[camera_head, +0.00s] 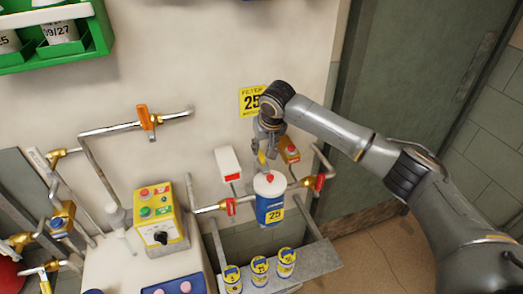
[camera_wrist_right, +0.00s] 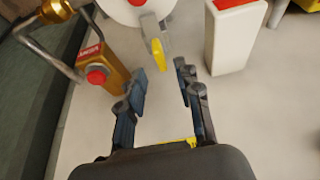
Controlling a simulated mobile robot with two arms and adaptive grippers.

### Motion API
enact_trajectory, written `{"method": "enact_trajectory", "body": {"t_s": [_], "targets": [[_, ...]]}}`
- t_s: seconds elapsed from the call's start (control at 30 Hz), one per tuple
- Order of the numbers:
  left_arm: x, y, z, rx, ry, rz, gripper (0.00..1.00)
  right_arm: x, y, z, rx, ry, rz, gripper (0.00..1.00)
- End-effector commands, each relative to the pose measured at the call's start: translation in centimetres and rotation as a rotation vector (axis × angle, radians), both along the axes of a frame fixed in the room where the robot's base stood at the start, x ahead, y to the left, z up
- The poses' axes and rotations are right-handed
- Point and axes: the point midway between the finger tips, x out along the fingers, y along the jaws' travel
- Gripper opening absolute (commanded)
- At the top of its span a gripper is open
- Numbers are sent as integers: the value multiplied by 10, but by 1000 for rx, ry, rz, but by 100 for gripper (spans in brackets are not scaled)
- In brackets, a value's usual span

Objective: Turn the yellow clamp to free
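The yellow clamp (camera_wrist_right: 157,55) is a small yellow lever beside a grey bracket, next to the white top of the filter. In the head view a bit of the yellow clamp (camera_head: 262,157) shows just above the blue-and-white filter canister (camera_head: 270,208), marked 25. My right gripper (camera_wrist_right: 161,82) is open, with its fingers pointing at the clamp and the lever ahead of the gap between them. Nothing is between the fingers. In the head view the right gripper (camera_head: 268,145) is in front of the wall, above the filter. My left gripper is out of view.
A white box with a red label (camera_head: 228,163) is left of the clamp, and a gold box with a red button (camera_head: 289,150) is right of it. Red-handled valves flank the filter. Several small canisters stand on the shelf (camera_head: 318,262) below.

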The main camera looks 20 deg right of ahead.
Motion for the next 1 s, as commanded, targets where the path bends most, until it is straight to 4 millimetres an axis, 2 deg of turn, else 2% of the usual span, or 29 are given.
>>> {"method": "enact_trajectory", "body": {"t_s": [0.1, 0.23, 0.4, 0.67, 0.83, 1.0], "targets": [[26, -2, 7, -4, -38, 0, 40, 8, 0, -19, -1, 3, -1, 34], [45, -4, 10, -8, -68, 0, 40, 14, 1, -34, 0, 1, 0, 34], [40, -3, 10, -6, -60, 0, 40, 18, 1, -43, 0, -1, 0, 34], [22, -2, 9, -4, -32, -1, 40, 18, 1, -45, 0, -1, 1, 34], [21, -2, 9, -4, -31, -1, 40, 18, 1, -45, 0, -1, 1, 1], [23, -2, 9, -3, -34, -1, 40, 18, 1, -44, 0, -1, 1, 0]]}}
